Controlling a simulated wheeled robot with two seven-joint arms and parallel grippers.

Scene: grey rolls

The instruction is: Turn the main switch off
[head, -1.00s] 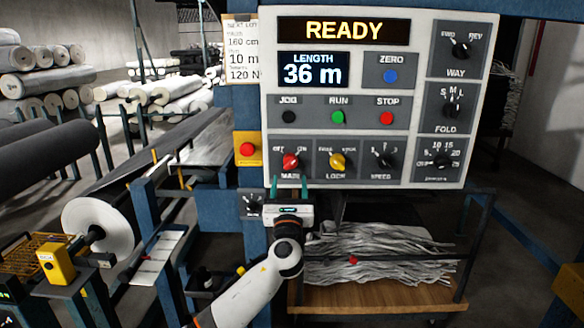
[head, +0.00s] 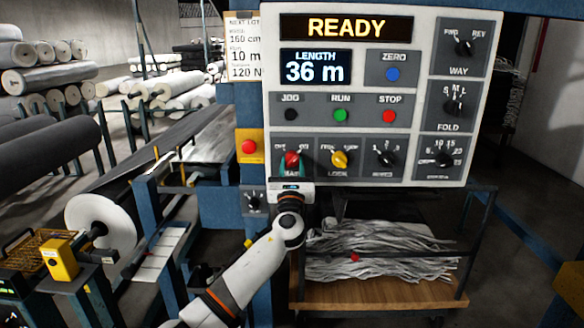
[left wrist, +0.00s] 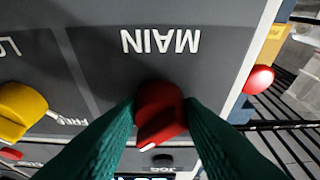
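The red main switch (head: 292,159) is a rotary knob at the lower left of the white control panel (head: 424,100), between OFF and ON marks that are partly hidden. In the left wrist view the knob (left wrist: 160,112) shows below the upside-down word MAIN. My left gripper (head: 292,168) reaches up from below, with one green finger on each side of the knob. In the left wrist view the fingers (left wrist: 160,130) meet the knob's sides with no clear gap. The panel's display (head: 346,27) reads READY. My right gripper is not in view.
A yellow selector (head: 339,159) sits just right of the main switch, with a black speed knob (head: 385,158) beyond it. A red button on a yellow box (head: 249,147) is close on the left. Below stands a cart with grey strips (head: 380,252).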

